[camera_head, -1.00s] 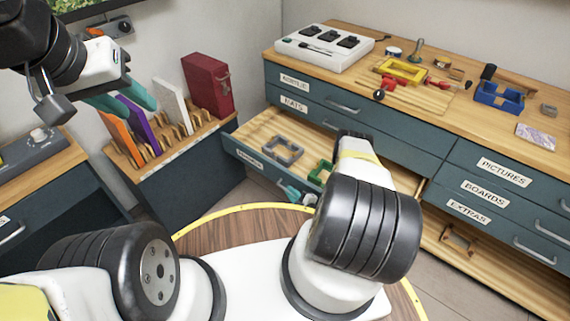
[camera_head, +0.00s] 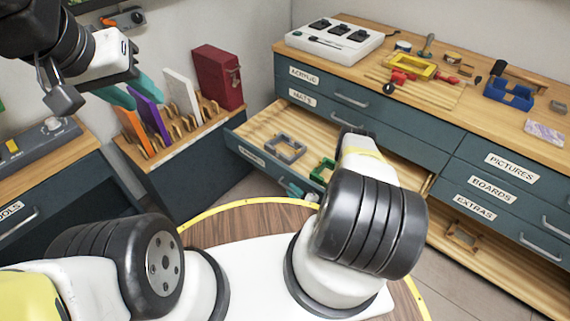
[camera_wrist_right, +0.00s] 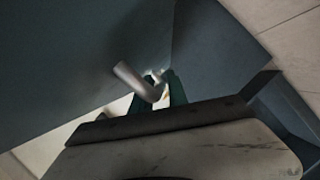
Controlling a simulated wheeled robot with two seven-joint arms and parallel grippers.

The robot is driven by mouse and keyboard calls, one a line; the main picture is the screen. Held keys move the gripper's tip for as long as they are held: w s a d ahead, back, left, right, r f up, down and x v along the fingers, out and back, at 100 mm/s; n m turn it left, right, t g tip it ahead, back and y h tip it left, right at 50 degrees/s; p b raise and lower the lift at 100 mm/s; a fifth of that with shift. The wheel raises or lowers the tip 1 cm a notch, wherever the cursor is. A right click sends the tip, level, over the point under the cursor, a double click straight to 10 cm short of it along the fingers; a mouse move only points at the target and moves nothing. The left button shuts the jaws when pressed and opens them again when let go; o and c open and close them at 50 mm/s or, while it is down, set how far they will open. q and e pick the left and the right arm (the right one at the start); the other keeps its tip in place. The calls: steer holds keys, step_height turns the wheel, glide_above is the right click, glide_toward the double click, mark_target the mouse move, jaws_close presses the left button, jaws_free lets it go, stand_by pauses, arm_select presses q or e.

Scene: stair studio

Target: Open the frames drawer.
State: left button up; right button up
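The frames drawer (camera_head: 251,156) is the pulled-out drawer on the left of the blue-grey cabinet, under the mats drawer. It stands well open, with a grey frame (camera_head: 286,146) and a green frame (camera_head: 322,171) inside. Its label is too small to read. My right gripper (camera_head: 292,189) is at the drawer's front, largely hidden by my own arm. In the right wrist view the silver handle (camera_wrist_right: 135,80) runs between its teal fingers (camera_wrist_right: 160,92), which appear closed around it.
The folder rack (camera_head: 190,135) with upright folders stands left of the drawer. The extras drawer (camera_head: 476,207) and others are at right. Tools and frames lie on the wooden cabinet top (camera_head: 460,105). A strip of floor (camera_head: 455,285) shows at lower right.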

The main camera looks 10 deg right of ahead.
steer(key=v, duration=0.7)
steer(key=shift+s, duration=0.4)
steer(key=shift+d, duration=0.15)
